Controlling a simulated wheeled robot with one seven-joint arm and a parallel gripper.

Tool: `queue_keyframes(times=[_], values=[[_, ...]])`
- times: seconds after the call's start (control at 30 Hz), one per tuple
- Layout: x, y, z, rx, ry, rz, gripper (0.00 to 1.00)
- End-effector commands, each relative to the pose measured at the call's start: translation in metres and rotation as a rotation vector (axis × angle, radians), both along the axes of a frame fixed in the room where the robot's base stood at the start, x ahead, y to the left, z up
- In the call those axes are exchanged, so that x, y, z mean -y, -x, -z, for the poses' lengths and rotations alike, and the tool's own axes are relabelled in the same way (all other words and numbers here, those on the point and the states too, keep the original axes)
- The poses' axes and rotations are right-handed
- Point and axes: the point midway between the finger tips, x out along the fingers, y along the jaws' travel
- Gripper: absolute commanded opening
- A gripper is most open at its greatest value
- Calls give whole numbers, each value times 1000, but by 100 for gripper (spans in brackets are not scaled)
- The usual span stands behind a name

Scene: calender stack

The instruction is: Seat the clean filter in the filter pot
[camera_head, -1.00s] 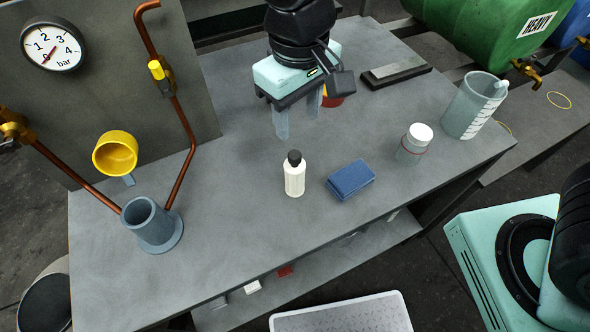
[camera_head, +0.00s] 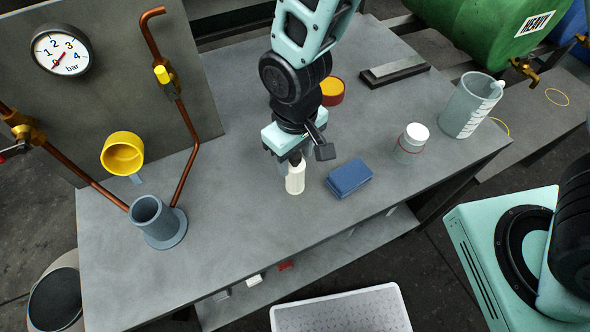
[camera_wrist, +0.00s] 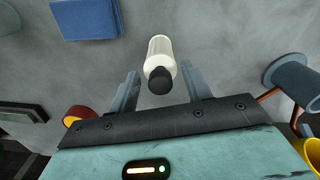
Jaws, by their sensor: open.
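A small white bottle-like cylinder with a black top (camera_head: 295,180) stands upright on the grey bench; I cannot tell if it is the clean filter. My gripper (camera_head: 294,164) is over it, pointing down, with its fingers apart. In the wrist view, the white cylinder (camera_wrist: 160,50) has its black top between the two open fingers (camera_wrist: 161,80), with a gap on each side. The blue-grey filter pot (camera_head: 154,214) stands at the bench's left, its round mouth open and upward. A yellow cup-shaped cap (camera_head: 122,154) is beside and above it.
A blue block (camera_head: 349,179) lies close right of the white cylinder. A white-lidded jar (camera_head: 411,143), a measuring jug (camera_head: 468,106), a red-and-yellow round piece (camera_head: 332,91) and a dark tray (camera_head: 394,71) are farther off. Copper pipes (camera_head: 189,130) flank the pot. The bench between pot and cylinder is clear.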

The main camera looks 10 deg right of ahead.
Motion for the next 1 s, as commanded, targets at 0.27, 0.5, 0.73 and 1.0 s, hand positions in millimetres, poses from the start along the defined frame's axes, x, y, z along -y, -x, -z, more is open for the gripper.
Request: queue_keyframes(times=[0.27,0.5,0.73,1.0], values=[[0,0,0,1,-1,0,32],[0,0,0,1,-1,0,0],[-1,0,-4,1,-2,0,0],[-1,-1,-37,5,-6,-1,0]])
